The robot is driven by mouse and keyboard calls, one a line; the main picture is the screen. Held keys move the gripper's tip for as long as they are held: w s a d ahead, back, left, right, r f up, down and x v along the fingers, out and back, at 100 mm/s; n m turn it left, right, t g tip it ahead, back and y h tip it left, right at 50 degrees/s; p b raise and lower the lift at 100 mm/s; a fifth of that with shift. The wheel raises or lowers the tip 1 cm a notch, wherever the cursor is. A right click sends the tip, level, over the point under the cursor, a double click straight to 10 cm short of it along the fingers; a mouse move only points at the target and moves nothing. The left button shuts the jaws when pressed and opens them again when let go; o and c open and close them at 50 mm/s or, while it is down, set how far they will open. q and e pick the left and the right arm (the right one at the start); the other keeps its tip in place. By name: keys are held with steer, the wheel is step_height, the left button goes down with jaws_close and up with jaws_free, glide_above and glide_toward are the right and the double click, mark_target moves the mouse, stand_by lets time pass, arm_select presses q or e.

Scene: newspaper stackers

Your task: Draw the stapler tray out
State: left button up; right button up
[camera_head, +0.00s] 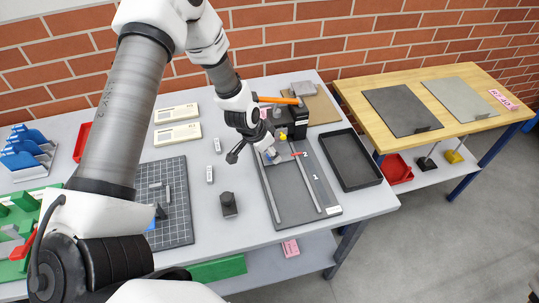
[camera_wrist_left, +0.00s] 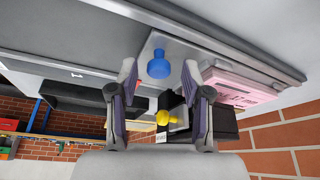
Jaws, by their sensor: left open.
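The black stapler (camera_head: 291,120) stands at the back end of a dark grey board with two light rails. A yellow knob (camera_head: 283,137) shows on its front, also in the left wrist view (camera_wrist_left: 166,117). A light grey plate (camera_head: 271,157) with a blue knob lies in front of the stapler. In the left wrist view the blue knob (camera_wrist_left: 158,65) stands on that plate (camera_wrist_left: 178,45). My left gripper (camera_head: 258,146) is open over the plate. In the wrist view its fingers (camera_wrist_left: 160,76) lie either side of the blue knob's line, with nothing held. My right gripper is out of view.
A black tray (camera_head: 350,160) lies right of the board. A small dark block (camera_head: 228,204) stands to its left. A pink pad (camera_wrist_left: 243,84) lies close beside the right finger in the wrist view. A wooden table (camera_head: 440,100) stands at the right.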

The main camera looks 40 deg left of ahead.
arm_select(q)
steer(key=shift+s+r, duration=0.35)
steer(key=shift+s, duration=0.1)
jaws_close()
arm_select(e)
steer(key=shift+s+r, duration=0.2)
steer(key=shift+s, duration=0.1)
